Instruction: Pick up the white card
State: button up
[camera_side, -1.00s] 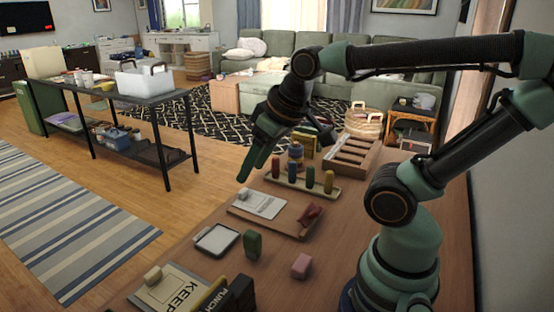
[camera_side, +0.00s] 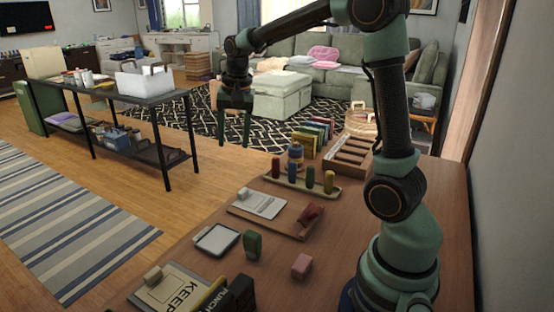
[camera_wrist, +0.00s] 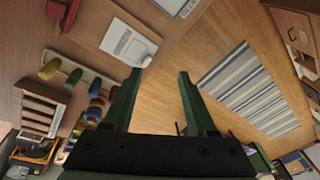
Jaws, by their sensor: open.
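The white card (camera_side: 260,204) lies flat on a brown board (camera_side: 288,228) on the table, with a small pale block (camera_side: 243,194) on its upper left end. In the wrist view the white card (camera_wrist: 125,44) is at upper left, beyond the tip of the left finger. My gripper (camera_side: 234,138) hangs with its fingers pointing down, up and to the left of the card in the side view, apart from it. In the wrist view my gripper (camera_wrist: 160,74) is open, with nothing between its fingers.
Behind is a rack of coloured pegs (camera_side: 302,184) and a wooden divided box (camera_side: 349,153). In front are a white-topped tray (camera_side: 216,240), a green block (camera_side: 252,245) and a pink block (camera_side: 301,265).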

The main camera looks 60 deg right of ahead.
jog(key=w+d+f+m+g, duration=0.2)
jog(key=w+d+f+m, duration=0.3)
jog(key=d+f, duration=0.4)
jog(key=m, duration=0.2)
send_over(245, 189)
jog(key=shift+y, duration=0.3)
notch_tip(245, 189, down, 7)
jog(key=shift+d+r, duration=0.1)
jog(key=shift+d, duration=0.05)
jog(key=shift+w+f, duration=0.15)
jog(key=shift+f, duration=2.8)
grip_shut()
